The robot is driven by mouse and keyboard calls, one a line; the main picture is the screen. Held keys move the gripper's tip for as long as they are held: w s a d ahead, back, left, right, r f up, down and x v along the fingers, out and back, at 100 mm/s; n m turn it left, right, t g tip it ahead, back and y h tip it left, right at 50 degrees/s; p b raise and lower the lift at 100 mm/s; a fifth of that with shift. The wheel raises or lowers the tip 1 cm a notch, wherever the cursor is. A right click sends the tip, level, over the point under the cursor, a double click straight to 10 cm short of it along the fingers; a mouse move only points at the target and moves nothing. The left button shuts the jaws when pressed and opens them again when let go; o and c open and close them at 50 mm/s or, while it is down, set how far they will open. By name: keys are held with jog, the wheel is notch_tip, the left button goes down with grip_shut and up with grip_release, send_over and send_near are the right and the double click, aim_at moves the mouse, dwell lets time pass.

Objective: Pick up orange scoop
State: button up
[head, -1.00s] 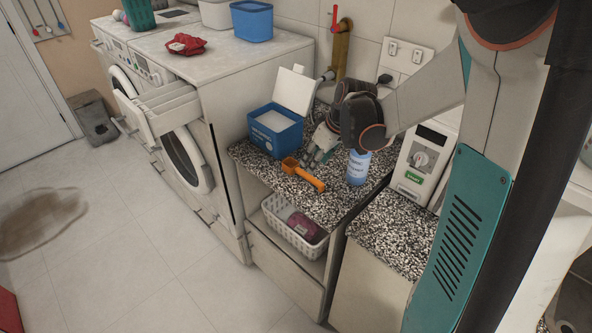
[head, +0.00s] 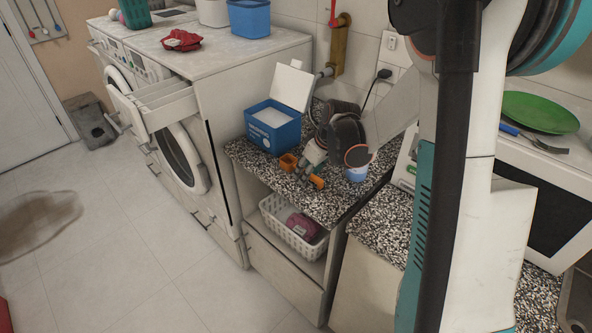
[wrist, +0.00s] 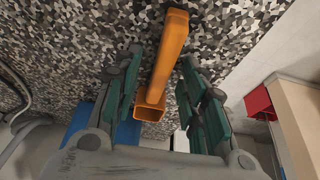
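The orange scoop (wrist: 168,55) lies on the speckled counter. In the wrist view its handle runs up between my open fingers and its square cup sits lower, near the fingers' bases. My gripper (wrist: 160,65) is open, with one green-padded finger on each side of the scoop and visible gaps between. In the head view my gripper (head: 306,172) is over the scoop, hiding its middle. The scoop's cup (head: 288,162) and handle end show on either side. Whether the fingers touch the counter cannot be told.
An open blue detergent box (head: 272,128) stands left of my gripper. A blue-and-white bottle (head: 357,173) stands close on the right, partly hidden by my arm. A white basket (head: 290,228) sits on the shelf below the speckled counter (head: 335,212). The washers are further left.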

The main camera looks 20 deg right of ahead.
dwell(0.3)
grip_shut()
notch_tip(320, 180, up, 20)
jog(key=p, duration=0.6)
jog(key=shift+p, duration=0.4)
